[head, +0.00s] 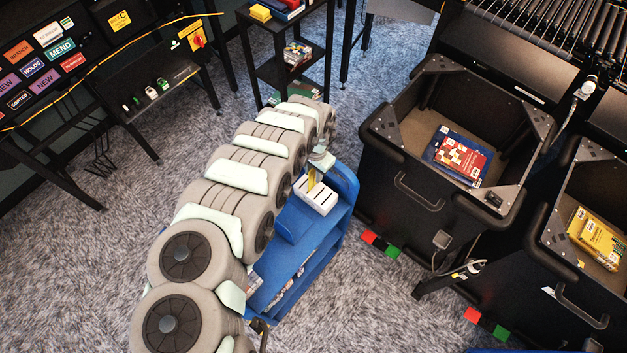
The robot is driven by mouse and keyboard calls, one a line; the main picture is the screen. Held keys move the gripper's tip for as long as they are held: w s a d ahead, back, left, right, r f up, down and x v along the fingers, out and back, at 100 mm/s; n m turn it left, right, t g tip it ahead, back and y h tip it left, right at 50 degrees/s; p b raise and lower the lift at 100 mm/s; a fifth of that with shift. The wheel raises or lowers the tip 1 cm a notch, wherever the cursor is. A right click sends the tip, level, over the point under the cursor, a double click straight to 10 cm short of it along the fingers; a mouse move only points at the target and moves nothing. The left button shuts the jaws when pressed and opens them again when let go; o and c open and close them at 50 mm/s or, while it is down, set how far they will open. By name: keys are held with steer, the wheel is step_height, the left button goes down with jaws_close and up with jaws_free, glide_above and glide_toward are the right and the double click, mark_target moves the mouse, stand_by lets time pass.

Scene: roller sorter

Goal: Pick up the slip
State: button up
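My arm reaches out over a blue cart (340,215). My gripper (315,172) is at its far end, small and partly hidden by the arm, just above a white slotted holder (318,197) on the cart top. A narrow yellow piece (311,180), which looks like a slip, stands upright at the holder's back left, right below or at the gripper. I cannot tell whether the fingers are touching it, or whether they are open or shut.
Two black bins stand right: one (405,180) holds red and blue books (462,158), the other (560,275) yellow books (595,238). A black shelf rack (270,75) stands behind. A dark sorting bench (130,110) is at upper left. Carpet (60,260) is clear at left.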

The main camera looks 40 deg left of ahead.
steer(key=shift+d+f, duration=0.1)
steer(key=shift+f, duration=0.85)
steer(key=shift+c, duration=0.5)
jaws_close()
